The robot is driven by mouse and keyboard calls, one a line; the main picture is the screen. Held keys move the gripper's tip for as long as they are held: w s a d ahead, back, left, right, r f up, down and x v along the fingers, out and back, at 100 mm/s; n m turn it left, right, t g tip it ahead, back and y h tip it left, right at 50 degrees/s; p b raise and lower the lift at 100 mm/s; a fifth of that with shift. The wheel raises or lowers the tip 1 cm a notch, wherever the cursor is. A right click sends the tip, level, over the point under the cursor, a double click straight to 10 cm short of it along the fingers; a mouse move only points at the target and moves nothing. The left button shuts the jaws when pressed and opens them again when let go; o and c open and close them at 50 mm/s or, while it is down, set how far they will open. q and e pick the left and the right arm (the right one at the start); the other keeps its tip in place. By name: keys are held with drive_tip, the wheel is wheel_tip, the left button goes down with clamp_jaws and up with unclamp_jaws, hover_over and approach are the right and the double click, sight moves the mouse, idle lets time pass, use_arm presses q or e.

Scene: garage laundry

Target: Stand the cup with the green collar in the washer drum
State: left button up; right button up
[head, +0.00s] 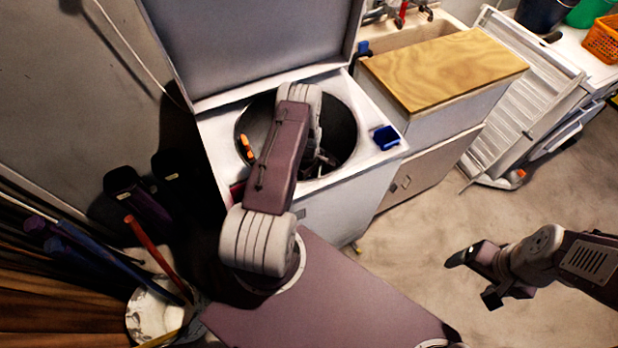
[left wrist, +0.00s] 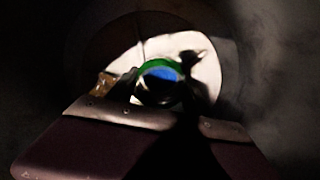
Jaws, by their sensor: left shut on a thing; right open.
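The washer (head: 335,205) has its lid up, and my left arm reaches down into the open drum (head: 347,125). My left gripper (head: 320,162) is inside the drum, mostly hidden by my own arm. In the left wrist view the cup with the green collar (left wrist: 160,65) is at the fingers of my left gripper (left wrist: 158,108), which is shut on it. The cup's inside looks blue; its lower part is dark. A brightly lit patch of the drum (left wrist: 205,70) lies behind it. Whether the cup touches the drum floor I cannot tell. My right gripper (head: 474,276) is open and empty above the floor.
A blue box (head: 386,137) sits on the washer's right top edge. An orange item (head: 246,148) shows at the drum's left side. A wooden board (head: 440,68) covers part of the sink counter. Long-handled tools (head: 155,255) stand at the left.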

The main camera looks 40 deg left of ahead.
use_arm(q)
drive_tip(key=shift+f+b, duration=0.55)
drive_tip(key=shift+f, duration=0.1)
drive_tip(key=o, duration=1.3)
drive_tip(key=shift+r, duration=0.1)
drive_tip(key=shift+r+p, duration=0.3)
drive_tip(key=shift+p, duration=0.1)
drive_tip(key=shift+r+p, duration=0.7)
wheel_tip(320, 180, up, 11)
drive_tip(key=shift+r, duration=0.1)
